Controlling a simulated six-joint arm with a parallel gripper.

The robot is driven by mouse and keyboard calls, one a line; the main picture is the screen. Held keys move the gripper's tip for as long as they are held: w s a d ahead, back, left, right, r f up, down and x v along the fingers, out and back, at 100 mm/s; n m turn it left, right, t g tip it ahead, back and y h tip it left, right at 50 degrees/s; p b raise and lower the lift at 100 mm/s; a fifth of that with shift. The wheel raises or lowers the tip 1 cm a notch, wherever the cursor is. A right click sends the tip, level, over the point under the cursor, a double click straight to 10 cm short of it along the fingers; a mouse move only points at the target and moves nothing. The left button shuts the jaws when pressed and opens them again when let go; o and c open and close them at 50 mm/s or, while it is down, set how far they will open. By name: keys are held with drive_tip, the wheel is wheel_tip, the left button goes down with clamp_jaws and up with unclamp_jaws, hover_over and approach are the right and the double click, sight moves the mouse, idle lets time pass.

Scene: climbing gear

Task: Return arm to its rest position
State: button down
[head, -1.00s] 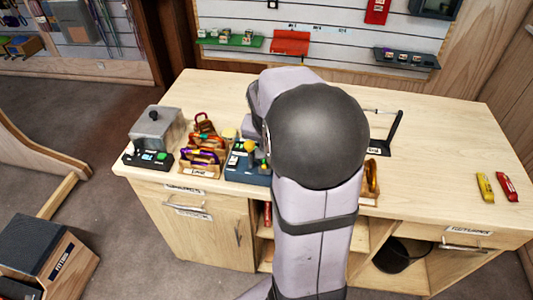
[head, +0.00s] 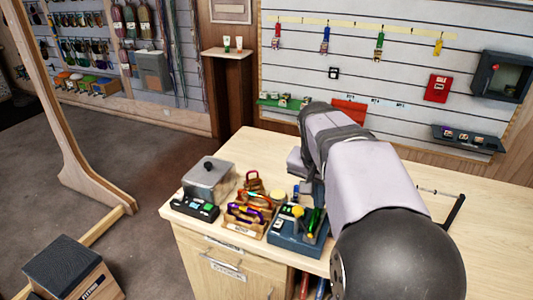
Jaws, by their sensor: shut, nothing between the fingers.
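My arm, pale grey with a dark round joint, reaches across the right half of the head view over the wooden counter (head: 237,157). Its far links end above the counter behind the small trays. My gripper's fingers do not show; they are hidden behind the arm's own links. I see nothing carried by the arm.
On the counter's left stand a grey lidded box (head: 209,179), a dark box with coloured buttons (head: 194,208), a wooden tray of carabiners (head: 243,228) and a blue tray (head: 290,240) of tools. A black stand (head: 455,212) is at right. A slatted wall rises behind.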

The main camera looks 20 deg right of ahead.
drive_tip(key=s+a+f+n+g+y, duration=0.1)
drive_tip(key=s+a+f+n, duration=0.4)
drive_tip(key=s+a+f, duration=0.3)
drive_tip(key=s+a+f+n+g+y, duration=0.1)
drive_tip(key=s+a+f+n+y, duration=0.1)
drive_tip(key=s+a+f+n, duration=0.6)
wheel_tip(320, 180, down, 27)
drive_tip(key=w+a+m+b, duration=0.2)
drive_tip(key=b, duration=2.3)
drive_tip(key=shift+w, duration=0.3)
drive_tip(key=shift+r, duration=0.1)
